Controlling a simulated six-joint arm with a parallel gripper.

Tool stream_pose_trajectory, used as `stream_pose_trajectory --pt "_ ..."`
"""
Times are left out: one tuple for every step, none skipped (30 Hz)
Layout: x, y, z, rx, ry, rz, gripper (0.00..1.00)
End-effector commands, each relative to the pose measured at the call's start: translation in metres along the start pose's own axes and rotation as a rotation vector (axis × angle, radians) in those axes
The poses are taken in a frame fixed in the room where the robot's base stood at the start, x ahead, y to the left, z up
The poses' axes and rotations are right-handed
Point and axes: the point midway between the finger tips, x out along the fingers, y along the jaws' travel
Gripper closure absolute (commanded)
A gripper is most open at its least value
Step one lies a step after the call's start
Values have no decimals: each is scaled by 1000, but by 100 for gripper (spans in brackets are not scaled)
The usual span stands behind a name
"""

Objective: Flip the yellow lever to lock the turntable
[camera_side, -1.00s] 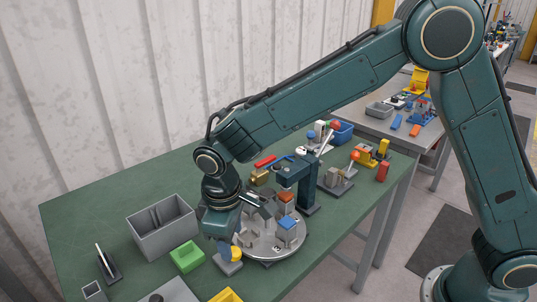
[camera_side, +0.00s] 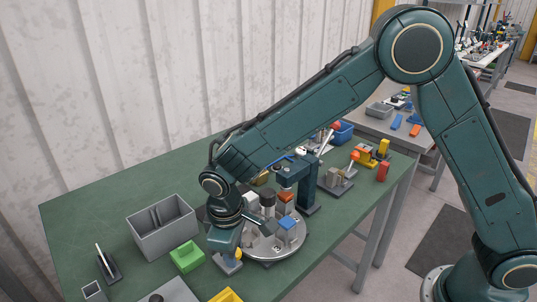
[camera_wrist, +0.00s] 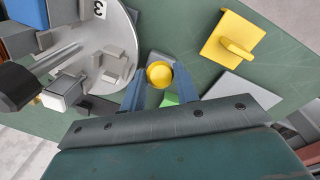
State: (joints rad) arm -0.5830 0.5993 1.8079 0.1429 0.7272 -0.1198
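The yellow lever's round knob (camera_side: 239,254) stands on a small grey base (camera_side: 228,265) at the near-left edge of the round grey turntable (camera_side: 270,250). In the wrist view the yellow knob (camera_wrist: 160,74) is between the tips of my blue gripper fingers (camera_wrist: 160,82), one on each side. My gripper (camera_side: 224,242) is low over the lever in the side view, with the knob showing at its lower right. The fingers are apart; I cannot tell whether they touch the knob. The lever's shaft is mostly hidden.
A grey bin (camera_side: 162,230), a green block (camera_side: 187,256) and a yellow part (camera_side: 227,295) lie close by on the green table. Blocks and fixtures stand on the turntable. A dark blue post (camera_side: 307,190) stands behind it. Bare tabletop lies at the far left.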

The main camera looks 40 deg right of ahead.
Motion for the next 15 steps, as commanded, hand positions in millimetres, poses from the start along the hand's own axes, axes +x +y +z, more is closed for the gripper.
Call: stream_pose_trajectory --pt "0 0 0 -1 0 0 100" --pt "0 0 0 -1 1 0 100" --pt "0 0 0 -1 0 -1 100" --pt "0 0 0 -1 0 -1 100" --pt "0 0 0 -1 -1 -1 100" --pt "0 0 -1 -1 -3 -3 100" --pt "-1 0 -1 -1 -5 -5 100" --pt "-1 0 -2 -1 -9 -8 100" --pt "-1 0 -2 -2 -15 -13 100" --pt "-1 1 -3 -2 -22 -18 100" --pt "-1 1 -4 -2 -29 -24 100" --pt "-1 2 -5 -2 -40 -31 100" --pt "-1 3 -6 -3 -50 -38 100" --pt "-1 3 -6 -4 -60 -45 100" --pt "-2 4 -8 -7 -73 -55 100"
